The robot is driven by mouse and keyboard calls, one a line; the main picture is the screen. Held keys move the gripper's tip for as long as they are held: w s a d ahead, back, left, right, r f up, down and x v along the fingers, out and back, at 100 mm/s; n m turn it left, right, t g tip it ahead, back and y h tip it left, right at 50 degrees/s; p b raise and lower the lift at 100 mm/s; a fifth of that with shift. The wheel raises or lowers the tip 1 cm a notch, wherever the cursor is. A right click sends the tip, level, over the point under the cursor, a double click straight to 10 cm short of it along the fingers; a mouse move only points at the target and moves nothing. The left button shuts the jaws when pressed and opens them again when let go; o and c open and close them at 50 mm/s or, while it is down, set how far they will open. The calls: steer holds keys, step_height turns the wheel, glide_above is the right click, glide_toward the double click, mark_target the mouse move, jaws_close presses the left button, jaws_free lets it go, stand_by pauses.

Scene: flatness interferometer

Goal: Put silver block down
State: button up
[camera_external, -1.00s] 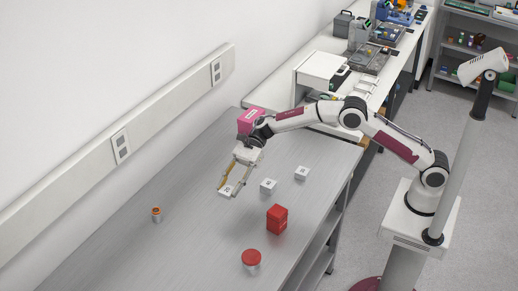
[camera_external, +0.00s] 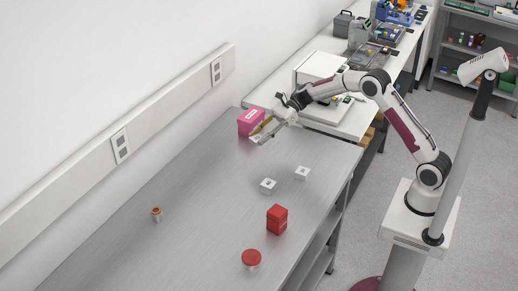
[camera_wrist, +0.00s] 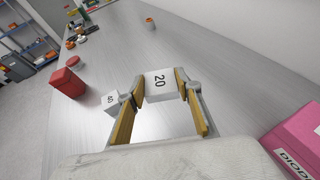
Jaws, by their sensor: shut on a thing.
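The silver block (camera_wrist: 160,83), marked 20, is held between the fingertips of my gripper (camera_wrist: 160,86) in the wrist view. The gripper is shut on it, with the fingers at its two sides. In the external view my gripper (camera_external: 259,135) is above the far end of the grey table (camera_external: 200,205), just in front of the pink box (camera_external: 249,121). The block is too small there to make out clearly.
Two similar pale blocks stand on the table, one nearer (camera_external: 267,186) and one to its right (camera_external: 302,173). A red box (camera_external: 277,219), a red-capped jar (camera_external: 251,259) and a small orange-topped container (camera_external: 157,215) stand apart.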

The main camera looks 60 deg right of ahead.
steer(key=shift+s+d+f, duration=0.1)
steer(key=shift+s+f, duration=0.6)
steer(key=shift+s, duration=0.15)
steer(key=shift+f, duration=0.1)
glide_above(264, 164)
steer(key=shift+w+f, duration=0.1)
steer(key=shift+f, duration=2.9)
steer(key=shift+f, duration=1.9)
steer(key=shift+f, duration=0.1)
steer(key=o, duration=1.2)
